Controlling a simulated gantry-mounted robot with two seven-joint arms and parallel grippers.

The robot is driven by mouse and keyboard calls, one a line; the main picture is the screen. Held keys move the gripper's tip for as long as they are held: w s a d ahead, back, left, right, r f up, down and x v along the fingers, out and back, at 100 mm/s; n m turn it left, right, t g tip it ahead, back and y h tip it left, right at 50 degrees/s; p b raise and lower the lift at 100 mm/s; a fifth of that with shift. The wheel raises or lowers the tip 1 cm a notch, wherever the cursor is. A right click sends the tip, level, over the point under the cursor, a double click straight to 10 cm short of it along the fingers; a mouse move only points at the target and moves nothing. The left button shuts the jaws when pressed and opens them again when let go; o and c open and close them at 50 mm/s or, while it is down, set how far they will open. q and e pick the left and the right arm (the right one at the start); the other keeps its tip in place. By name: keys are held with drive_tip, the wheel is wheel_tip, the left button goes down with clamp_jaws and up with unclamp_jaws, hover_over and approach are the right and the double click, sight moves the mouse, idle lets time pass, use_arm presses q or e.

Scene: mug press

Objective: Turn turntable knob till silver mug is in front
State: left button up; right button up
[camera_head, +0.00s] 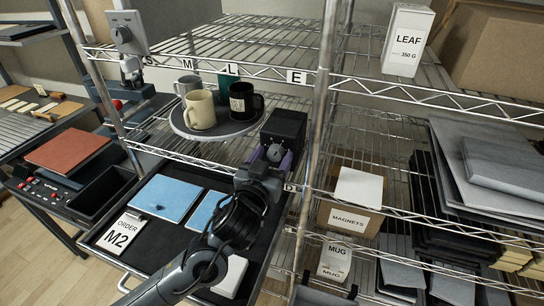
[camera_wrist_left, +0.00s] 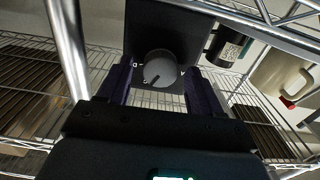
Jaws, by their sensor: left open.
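The turntable (camera_head: 182,127) is a dark round plate on the wire shelf. The cream mug (camera_head: 202,112) stands at its front. The silver mug (camera_head: 186,84) is at back left, partly hidden by the cream mug. A black mug (camera_head: 246,104) with a label is at right, and a green mug (camera_head: 224,86) is at the back. The grey knob (camera_head: 275,153) sits on a black box (camera_head: 285,128). My left gripper (camera_head: 272,158) is open, its purple fingers either side of the knob. In the left wrist view the knob (camera_wrist_left: 160,69) shows between the fingers, with gaps visible.
A shelf post (camera_head: 322,110) stands close right of the black box. A shelf rail (camera_head: 190,158) runs below the turntable. A tray (camera_head: 120,253) with blue pads and an order card (camera_head: 122,234) lies under my left arm. A magnets box (camera_head: 350,218) is at right.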

use_arm(q)
drive_tip(key=c, duration=1.1)
drive_tip(key=shift+o, duration=0.2)
